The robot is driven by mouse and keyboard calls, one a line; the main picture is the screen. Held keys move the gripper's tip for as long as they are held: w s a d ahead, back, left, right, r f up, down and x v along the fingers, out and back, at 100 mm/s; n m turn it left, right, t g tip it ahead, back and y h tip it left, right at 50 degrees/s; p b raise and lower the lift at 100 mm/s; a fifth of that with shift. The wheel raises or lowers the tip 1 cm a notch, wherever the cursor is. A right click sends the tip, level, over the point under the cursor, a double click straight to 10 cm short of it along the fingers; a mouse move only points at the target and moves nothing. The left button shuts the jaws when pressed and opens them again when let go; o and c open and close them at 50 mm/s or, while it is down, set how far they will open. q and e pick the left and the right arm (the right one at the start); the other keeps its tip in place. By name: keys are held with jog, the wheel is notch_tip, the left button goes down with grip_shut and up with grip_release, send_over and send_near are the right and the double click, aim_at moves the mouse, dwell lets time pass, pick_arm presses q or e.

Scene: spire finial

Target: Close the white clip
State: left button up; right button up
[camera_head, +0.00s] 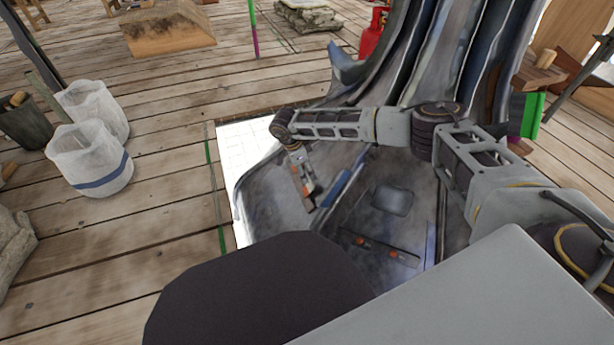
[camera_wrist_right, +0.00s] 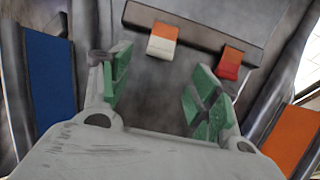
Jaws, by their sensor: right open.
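In the right wrist view a dark bar carries two clips on the grey metal surface. The white clip (camera_wrist_right: 162,43) has an orange upper part and a white lower part. A red clip (camera_wrist_right: 230,64), orange above and red below, sits to its right. Whether the white clip stands open or closed I cannot tell. My right gripper (camera_wrist_right: 155,92) is open and empty, its green-padded fingers spread below the bar and apart from both clips. In the head view my right gripper (camera_head: 308,184) is small and reaches down in front of the spire; my left gripper is out of view.
The grey spire (camera_head: 440,60) rises behind my right arm. A dark bar (camera_head: 378,247) with orange spots lies lower right. White buckets (camera_head: 90,160) stand left on the plank floor. A red canister (camera_head: 373,35) is at the back. A blue panel (camera_wrist_right: 48,80) flanks the gripper.

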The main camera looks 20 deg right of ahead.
jog(key=shift+v, duration=1.3)
